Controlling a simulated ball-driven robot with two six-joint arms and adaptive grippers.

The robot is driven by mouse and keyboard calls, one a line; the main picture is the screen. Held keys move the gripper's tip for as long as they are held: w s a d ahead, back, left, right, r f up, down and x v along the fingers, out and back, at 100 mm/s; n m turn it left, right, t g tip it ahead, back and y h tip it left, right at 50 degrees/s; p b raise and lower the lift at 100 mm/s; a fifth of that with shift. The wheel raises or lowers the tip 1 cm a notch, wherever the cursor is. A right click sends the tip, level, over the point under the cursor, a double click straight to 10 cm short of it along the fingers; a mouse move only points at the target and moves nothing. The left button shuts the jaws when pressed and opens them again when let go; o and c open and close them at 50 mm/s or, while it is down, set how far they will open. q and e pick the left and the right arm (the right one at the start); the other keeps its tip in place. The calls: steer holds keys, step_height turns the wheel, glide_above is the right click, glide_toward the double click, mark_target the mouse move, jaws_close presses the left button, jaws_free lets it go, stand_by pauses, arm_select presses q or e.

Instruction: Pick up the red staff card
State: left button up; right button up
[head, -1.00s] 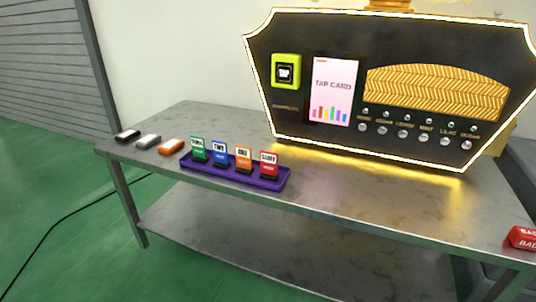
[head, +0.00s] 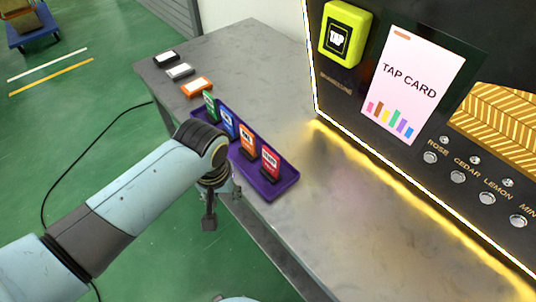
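The red staff card (head: 269,162) stands upright in a black holder at the near right end of the purple tray (head: 286,186). Orange (head: 247,143), blue (head: 228,124) and green (head: 210,106) cards stand in a row behind it in the same tray. My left gripper (head: 209,222) hangs pointing down just off the table's front edge, left of and below the red card, apart from it. Its fingers are seen nearly edge-on, so their opening does not show. My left arm hides part of the tray's front side. My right gripper is out of view.
Black (head: 166,58), grey (head: 180,71) and orange (head: 197,87) blocks lie at the far left of the metal table (head: 330,225). The vending machine with its yellow tap reader (head: 345,33) stands at the back right. The table right of the tray is clear.

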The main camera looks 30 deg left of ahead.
arm_select(q)
steer(key=w+d+r+n+p, duration=0.2)
steer(key=w+r+n, duration=0.3)
steer(key=r, duration=0.7)
steer(key=n+g, duration=0.1)
steer(key=n, duration=0.2)
glide_above(270, 172)
steer(key=shift+w+h, duration=0.1)
steer(key=shift+h, duration=0.2)
steer(key=shift+w+d+f, duration=0.1)
steer(key=shift+w+f, duration=0.1)
steer(key=shift+w, duration=0.05)
step_height(270, 172, down, 5)
steer(key=shift+b, duration=0.7)
steer(key=f, duration=0.2)
steer(key=f+b, duration=0.1)
steer(key=f, duration=0.2)
steer(key=shift+s+a+f, duration=0.1)
steer(key=shift+a+f, duration=0.1)
steer(key=shift+c, duration=0.7)
jaws_close()
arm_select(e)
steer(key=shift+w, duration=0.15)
